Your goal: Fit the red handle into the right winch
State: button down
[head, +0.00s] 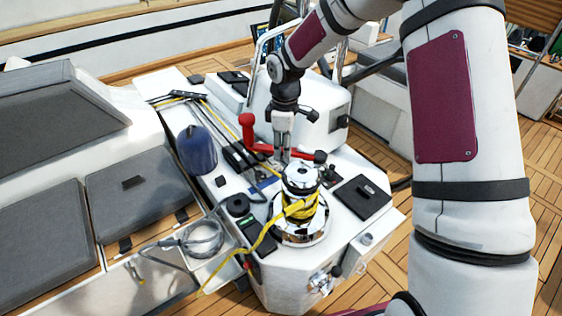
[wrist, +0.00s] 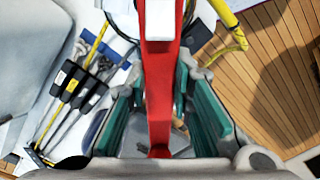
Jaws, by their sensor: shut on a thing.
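My gripper (head: 283,153) points down and is shut on the red handle (head: 266,150), above and slightly behind the winch. The handle lies about level, with its upright red grip at the left and a dark end at the right. In the wrist view the red handle (wrist: 160,85) runs between the teal finger pads. The chrome winch (head: 300,230), wrapped with yellow rope, stands on the white console. The handle's dark end appears above the winch top, slightly right of its centre. Whether they touch is hard to tell. Only this winch is clearly visible.
Yellow rope (head: 262,240) trails from the winch to the left. Black rope clutches (head: 238,158) and a blue bag (head: 197,150) lie left of the handle. A dark square hatch (head: 362,197) is right of the winch. A white raised housing (head: 312,105) stands behind.

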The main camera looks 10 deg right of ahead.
jog(key=s+a+f+n+b, duration=0.2)
jog(key=s+n, duration=0.4)
jog(key=n, duration=0.5)
jog(key=shift+s+a+f+n, duration=0.15)
jog(key=shift+a+f+n, duration=0.2)
jog(key=shift+f, duration=0.25)
jog(key=shift+f+b, duration=0.45)
jog(key=shift+f, duration=1.45)
dwell(1.7)
jog(key=c, duration=1.3)
grip_release()
jog(key=shift+c, duration=0.2)
jog(key=o, duration=0.5)
